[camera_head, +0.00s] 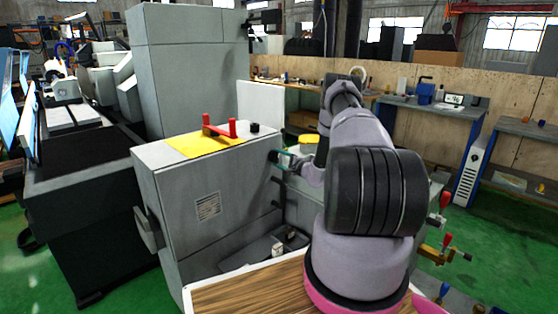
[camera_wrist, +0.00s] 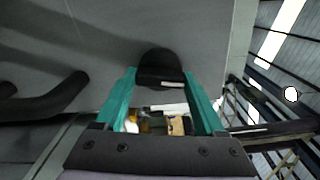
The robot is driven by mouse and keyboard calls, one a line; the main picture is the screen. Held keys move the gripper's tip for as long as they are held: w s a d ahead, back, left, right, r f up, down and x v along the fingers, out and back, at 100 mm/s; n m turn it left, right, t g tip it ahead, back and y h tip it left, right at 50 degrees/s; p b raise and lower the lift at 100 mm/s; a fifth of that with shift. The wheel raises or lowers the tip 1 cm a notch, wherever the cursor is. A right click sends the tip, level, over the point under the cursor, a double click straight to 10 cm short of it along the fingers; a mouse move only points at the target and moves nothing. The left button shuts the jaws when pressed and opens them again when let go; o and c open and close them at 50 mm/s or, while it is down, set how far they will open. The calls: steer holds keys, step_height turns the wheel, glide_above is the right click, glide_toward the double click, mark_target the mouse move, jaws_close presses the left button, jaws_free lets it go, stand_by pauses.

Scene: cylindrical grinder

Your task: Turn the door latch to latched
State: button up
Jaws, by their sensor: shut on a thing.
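The door latch (camera_wrist: 160,62) is a black rounded knob with a pale mark, on a grey panel (camera_wrist: 190,25) in the wrist view. My gripper (camera_wrist: 160,80) has its two teal fingers on either side of the knob and is shut on it. In the head view my gripper (camera_head: 279,157) reaches the right side of the grey machine housing (camera_head: 205,190). The latch is too small and covered there to read its angle. The wrist view does not clearly show whether it is latched.
A black bar handle (camera_wrist: 45,102) stands out from the panel left of my gripper. A red handle (camera_head: 220,128) sits on a yellow sheet (camera_head: 190,146) on top of the housing. Red-handled levers (camera_head: 445,200) stand right of my arm.

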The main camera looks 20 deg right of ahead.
steer(key=shift+n, duration=1.1)
steer(key=o, duration=1.3)
steer(key=shift+o, duration=0.2)
steer(key=shift+s, duration=0.1)
steer(key=v, duration=1)
steer(key=shift+s, duration=0.3)
steer(key=shift+d, duration=0.15)
steer(key=shift+r, duration=0.1)
